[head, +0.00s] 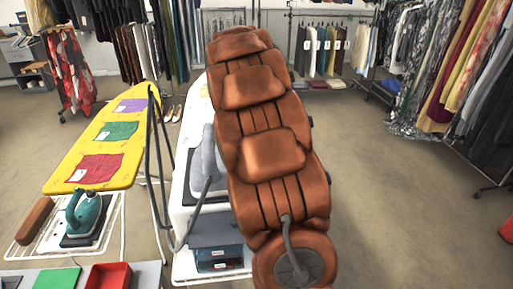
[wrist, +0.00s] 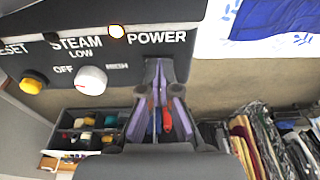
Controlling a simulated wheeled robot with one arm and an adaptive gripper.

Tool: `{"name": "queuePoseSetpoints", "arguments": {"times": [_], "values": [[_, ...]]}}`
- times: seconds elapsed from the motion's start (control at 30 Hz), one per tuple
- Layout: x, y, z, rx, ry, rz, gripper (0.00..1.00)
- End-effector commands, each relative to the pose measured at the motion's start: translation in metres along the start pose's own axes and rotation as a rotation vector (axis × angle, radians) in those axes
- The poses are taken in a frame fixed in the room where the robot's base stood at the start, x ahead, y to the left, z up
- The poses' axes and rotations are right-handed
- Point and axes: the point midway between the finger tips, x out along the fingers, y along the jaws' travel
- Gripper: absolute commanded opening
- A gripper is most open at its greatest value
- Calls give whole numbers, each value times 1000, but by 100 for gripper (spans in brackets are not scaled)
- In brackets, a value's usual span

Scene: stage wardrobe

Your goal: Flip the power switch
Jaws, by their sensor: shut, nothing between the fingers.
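Left of the gripper are a white round knob (wrist: 91,80) under STEAM and a yellow button (wrist: 33,82) under RESET. A small bright lamp (wrist: 116,31) sits between STEAM and POWER. In the head view my arm hides the gripper.
A yellow ironing board (head: 70,150) with cloth squares and a teal iron (head: 84,213) on a rack stand at left. A white board (head: 180,190) is partly behind my arm. Clothes racks line the back and right. The floor (head: 390,200) at right is clear.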

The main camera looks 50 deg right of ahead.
Motion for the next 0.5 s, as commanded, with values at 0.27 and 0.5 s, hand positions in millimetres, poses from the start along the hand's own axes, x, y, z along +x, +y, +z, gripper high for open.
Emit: {"name": "queuePoseSetpoints", "arguments": {"times": [0.27,0.5], "values": [[13,5,0,0,-5,31,0],[14,6,-11,4,-3,35,0]]}}
